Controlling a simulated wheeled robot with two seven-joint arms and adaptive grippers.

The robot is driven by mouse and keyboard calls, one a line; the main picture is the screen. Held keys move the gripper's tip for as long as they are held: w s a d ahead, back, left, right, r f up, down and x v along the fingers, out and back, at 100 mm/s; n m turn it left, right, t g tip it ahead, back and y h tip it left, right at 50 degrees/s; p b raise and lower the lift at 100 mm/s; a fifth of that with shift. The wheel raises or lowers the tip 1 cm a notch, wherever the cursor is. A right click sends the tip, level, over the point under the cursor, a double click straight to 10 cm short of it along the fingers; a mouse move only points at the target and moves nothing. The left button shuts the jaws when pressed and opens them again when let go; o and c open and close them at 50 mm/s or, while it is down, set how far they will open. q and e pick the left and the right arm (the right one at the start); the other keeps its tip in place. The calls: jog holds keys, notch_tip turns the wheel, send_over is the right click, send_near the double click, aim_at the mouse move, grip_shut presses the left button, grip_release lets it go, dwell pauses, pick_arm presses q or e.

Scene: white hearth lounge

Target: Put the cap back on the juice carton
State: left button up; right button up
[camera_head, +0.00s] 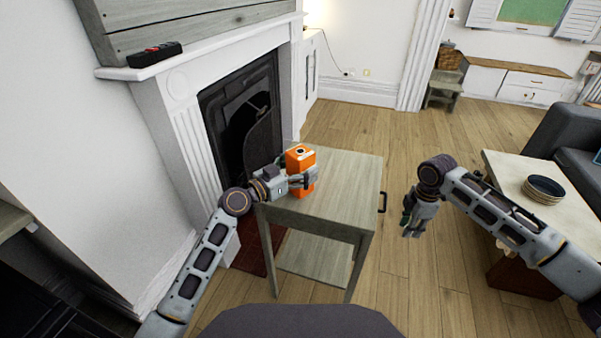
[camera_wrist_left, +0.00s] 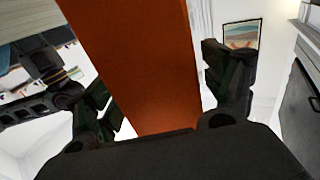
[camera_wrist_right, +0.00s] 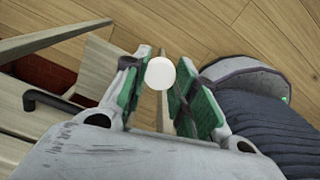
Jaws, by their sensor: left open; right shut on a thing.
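The orange juice carton (camera_head: 300,172) stands upright on the left part of the small wooden table, with a dark opening on its top. My left gripper (camera_head: 301,181) is open, with its fingers on either side of the carton. In the left wrist view the carton (camera_wrist_left: 145,65) fills the space between the fingers (camera_wrist_left: 165,95). My right gripper (camera_head: 410,226) is to the right of the table, pointing down, away from the carton. In the right wrist view, it (camera_wrist_right: 160,90) is shut on the round white cap (camera_wrist_right: 160,73).
The small table (camera_head: 340,190) has a bare top right of the carton and a dark handle on its right side. A fireplace (camera_head: 245,115) stands close on the left. A coffee table (camera_head: 510,168) with stacked dark bowls (camera_head: 543,188) is at the right, near my right arm.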

aim_at(300, 152)
dwell(0.4)
pick_arm(q)
jog(key=c, duration=1.5)
jog(key=shift+r, duration=0.15)
